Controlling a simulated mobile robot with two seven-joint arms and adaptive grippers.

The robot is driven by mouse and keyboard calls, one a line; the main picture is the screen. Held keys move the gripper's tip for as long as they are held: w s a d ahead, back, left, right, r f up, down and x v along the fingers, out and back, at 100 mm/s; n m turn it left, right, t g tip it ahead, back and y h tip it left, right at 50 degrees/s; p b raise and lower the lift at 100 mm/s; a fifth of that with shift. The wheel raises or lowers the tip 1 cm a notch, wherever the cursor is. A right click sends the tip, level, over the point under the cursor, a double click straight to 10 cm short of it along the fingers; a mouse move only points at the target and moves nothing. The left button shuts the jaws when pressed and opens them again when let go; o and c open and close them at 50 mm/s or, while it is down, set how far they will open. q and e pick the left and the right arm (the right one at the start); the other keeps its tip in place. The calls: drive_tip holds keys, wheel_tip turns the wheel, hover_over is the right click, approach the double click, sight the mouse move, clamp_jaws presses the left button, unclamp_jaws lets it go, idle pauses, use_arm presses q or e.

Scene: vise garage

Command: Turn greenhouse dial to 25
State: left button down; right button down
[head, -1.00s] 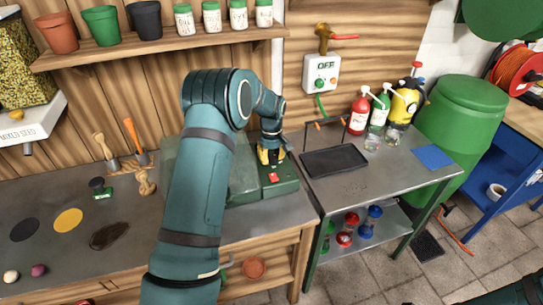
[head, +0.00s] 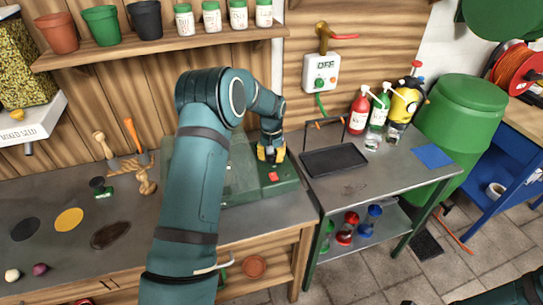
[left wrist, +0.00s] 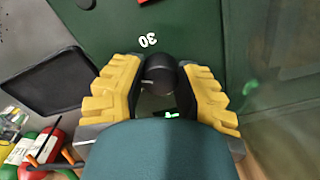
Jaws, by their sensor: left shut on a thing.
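The greenhouse is a clear box on a green base (head: 285,183) on the grey bench, with a red button on its top. Its dial is a dark round knob (left wrist: 160,70) with a faint light line on it. A white 30 (left wrist: 148,40) is printed beside the knob. A small lit green mark lies near the knob, partly hidden. My left gripper (head: 271,154) is over the base, and its yellow fingers are shut on the dial, one on each side in the left wrist view. In the head view my gripper hides the dial. My right gripper does not show.
The clear cover (head: 188,170) stands close beside my left gripper. A black tray (head: 335,160) lies on the side table to the right, with spray bottles (head: 360,112) behind it. Wooden tools stand left of the greenhouse. A shelf of pots and jars runs above.

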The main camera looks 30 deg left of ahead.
sight(271, 156)
use_arm(q)
drive_tip(key=shift+s+f, duration=0.1)
drive_tip(key=shift+f, duration=0.05)
drive_tip(key=c, duration=0.6)
unclamp_jaws()
drive_tip(key=shift+o, duration=0.2)
drive_tip(key=shift+r, duration=0.2)
drive_tip(key=shift+r, duration=0.4)
wheel_tip(271, 156, up, 11)
